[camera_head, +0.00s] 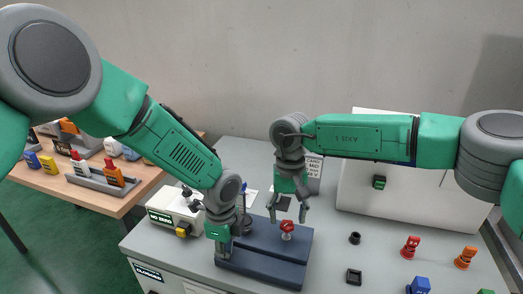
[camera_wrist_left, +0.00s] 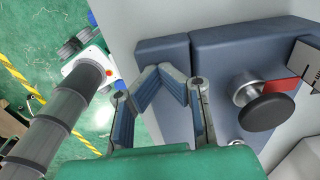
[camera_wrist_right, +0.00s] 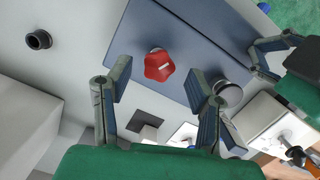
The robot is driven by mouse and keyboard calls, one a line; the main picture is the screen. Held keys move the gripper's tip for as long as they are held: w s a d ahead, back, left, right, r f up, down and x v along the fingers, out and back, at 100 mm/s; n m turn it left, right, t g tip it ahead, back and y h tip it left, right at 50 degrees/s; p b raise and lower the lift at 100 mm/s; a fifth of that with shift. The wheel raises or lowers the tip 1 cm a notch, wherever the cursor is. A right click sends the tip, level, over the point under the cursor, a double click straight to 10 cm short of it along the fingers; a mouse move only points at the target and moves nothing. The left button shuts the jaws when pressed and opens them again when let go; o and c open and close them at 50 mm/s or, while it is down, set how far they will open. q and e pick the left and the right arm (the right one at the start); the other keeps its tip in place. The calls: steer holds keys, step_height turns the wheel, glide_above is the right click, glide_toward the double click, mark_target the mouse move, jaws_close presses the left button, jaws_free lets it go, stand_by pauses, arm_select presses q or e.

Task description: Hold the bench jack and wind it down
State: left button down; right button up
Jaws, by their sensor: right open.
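The bench jack is a dark blue two-part plate (camera_head: 262,256) on the grey bench. A red star knob (camera_head: 287,226) stands on it, clear in the right wrist view (camera_wrist_right: 158,66). A metal post with a round black top (camera_wrist_left: 265,108) stands beside the knob. My left gripper (camera_wrist_left: 158,70) is low at the plate's left end, with its fingertips close together over the blue part; whether they clamp it cannot be told. My right gripper (camera_head: 288,214) is open and empty above the red knob, its fingers spread either side, apart from it.
A white box with a yellow button (camera_head: 183,229) stands left of the jack. A black ring (camera_head: 354,238), a square black socket (camera_head: 354,276), and red (camera_head: 411,247), orange (camera_head: 466,257) and blue (camera_head: 419,286) pieces stand to the right. A white panel (camera_head: 400,195) is behind.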

arm_select(q)
steer(key=shift+r+p, duration=2.7)
steer(key=shift+r, duration=0.8)
arm_select(e)
steer(key=shift+r, duration=2.9)
arm_select(q)
steer(key=shift+f, duration=0.2)
arm_select(e)
steer(key=shift+s+f, duration=0.1)
steer(key=shift+f, duration=0.1)
